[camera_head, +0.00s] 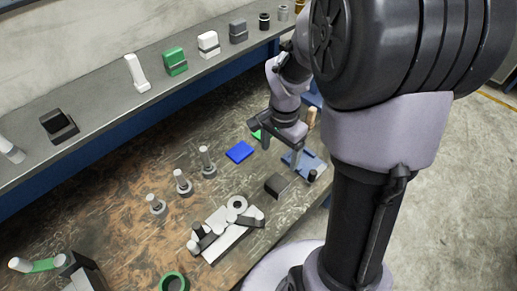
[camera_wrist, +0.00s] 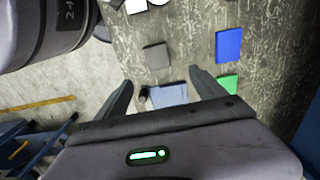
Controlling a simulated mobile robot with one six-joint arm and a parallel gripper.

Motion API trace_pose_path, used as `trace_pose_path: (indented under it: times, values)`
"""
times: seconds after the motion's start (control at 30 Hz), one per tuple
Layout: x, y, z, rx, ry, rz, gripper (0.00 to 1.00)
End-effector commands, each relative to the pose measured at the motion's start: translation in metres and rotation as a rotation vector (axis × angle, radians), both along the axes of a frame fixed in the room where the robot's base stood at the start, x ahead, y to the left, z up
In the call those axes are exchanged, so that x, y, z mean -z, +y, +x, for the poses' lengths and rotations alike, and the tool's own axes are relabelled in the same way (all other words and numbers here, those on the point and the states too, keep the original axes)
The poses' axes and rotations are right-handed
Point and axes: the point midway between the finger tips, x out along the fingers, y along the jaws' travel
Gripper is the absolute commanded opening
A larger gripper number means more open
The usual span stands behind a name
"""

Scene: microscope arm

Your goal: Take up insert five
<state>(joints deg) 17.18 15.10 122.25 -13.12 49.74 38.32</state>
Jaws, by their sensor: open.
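No label for insert five is readable, so I cannot tell which part it is. My gripper (camera_head: 281,156) is open and empty above the right part of the workbench; its spread fingers also show in the wrist view (camera_wrist: 161,75). A light blue plate (camera_head: 312,161) lies below and to the right of it, and shows between the fingers in the wrist view (camera_wrist: 172,94). A small black cylinder (camera_head: 312,175) stands at that plate's edge. A dark block (camera_head: 277,185) lies nearby, ahead of the fingers in the wrist view (camera_wrist: 156,56).
A blue plate (camera_head: 240,152) and a green piece (camera_wrist: 228,83) lie beside the gripper. Three grey stepped posts (camera_head: 182,183) stand mid-bench. A pale assembly (camera_head: 225,243) lies in front. A raised shelf (camera_head: 100,108) behind holds several parts, including a green block (camera_head: 175,62).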

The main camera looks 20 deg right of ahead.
Motion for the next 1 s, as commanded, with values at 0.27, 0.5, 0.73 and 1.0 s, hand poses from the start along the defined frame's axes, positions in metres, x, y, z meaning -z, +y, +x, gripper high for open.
trace_pose_path:
  times: [0.27, 0.5, 0.73, 1.0]
  values:
    - [0.084, 0.001, -0.001, -0.004, 0.002, 0.001, 0.8]
    - [0.118, 0.002, -0.006, -0.004, 0.001, 0.001, 0.8]
    - [0.149, 0.003, -0.01, -0.004, 0.0, 0.001, 0.8]
    - [0.147, 0.003, -0.01, -0.004, -0.001, 0.0, 0.64]
